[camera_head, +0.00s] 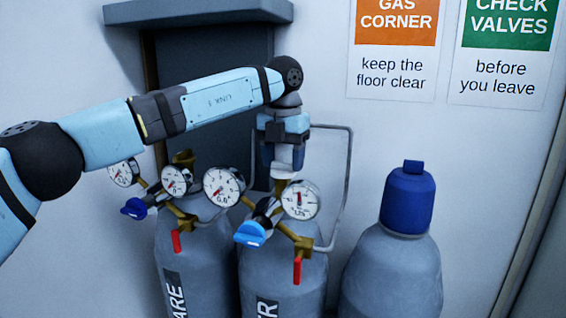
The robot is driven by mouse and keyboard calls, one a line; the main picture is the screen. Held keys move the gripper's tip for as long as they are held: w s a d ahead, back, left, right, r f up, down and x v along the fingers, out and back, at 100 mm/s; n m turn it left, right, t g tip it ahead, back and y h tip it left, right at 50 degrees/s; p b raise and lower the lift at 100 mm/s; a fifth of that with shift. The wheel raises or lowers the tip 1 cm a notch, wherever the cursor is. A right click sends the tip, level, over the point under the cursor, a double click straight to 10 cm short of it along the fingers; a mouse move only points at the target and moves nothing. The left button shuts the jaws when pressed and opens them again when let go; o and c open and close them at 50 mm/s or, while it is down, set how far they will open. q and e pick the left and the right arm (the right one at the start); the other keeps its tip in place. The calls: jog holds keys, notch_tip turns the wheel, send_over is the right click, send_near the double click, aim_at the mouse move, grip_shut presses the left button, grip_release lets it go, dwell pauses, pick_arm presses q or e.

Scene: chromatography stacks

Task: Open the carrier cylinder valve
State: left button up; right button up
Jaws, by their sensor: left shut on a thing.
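The carrier cylinder (285,278) is the grey middle one; only "ER" of its dark vertical label shows. Its regulator has two white dial gauges, the left gauge (223,186) and the right gauge (300,200), a blue knob (250,233) and a red lever (297,271) hanging down. My left gripper (284,160) comes down from above over its valve and is shut on the valve top, which is largely hidden between the fingers. A brass valve neck (281,187) shows just below. My right gripper is not in view.
A similar cylinder (185,260) marked "ARE", with its own gauges, stands close on the left. A blue-capped cylinder (392,275) stands on the right. A bent grey pipe (349,170) runs beside my gripper. Two signs, the orange one (394,45) and the green one (508,45), hang behind.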

aim_at(283, 163)
pick_arm(q)
jog(key=shift+r+n, duration=0.1)
jog(key=shift+n, duration=0.6)
jog(key=o, duration=0.9)
notch_tip(283, 163, up, 14)
jog(key=shift+f+b, duration=0.1)
jog(key=shift+b, duration=0.5)
jog(key=shift+f, duration=0.1)
